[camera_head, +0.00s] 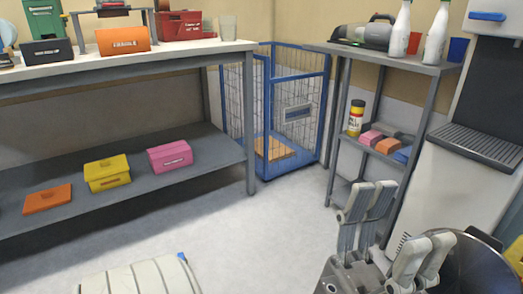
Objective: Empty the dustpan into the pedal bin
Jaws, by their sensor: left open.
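My left gripper (404,222) is at the lower right of the head view, its grey fingers spread apart with nothing seen between them. Just right of it and partly behind its fingers is a dark round metallic thing (481,270) with a black rim. It may be the pedal bin or its lid, but I cannot tell. I cannot make out a dustpan. My right gripper is not in view.
A long workbench (150,54) with boxes stands at left; its lower shelf holds an orange, a yellow (107,173) and a pink box. A blue wire cage (290,120) stands in the corner. A grey shelf rack (390,62) holds white bottles.

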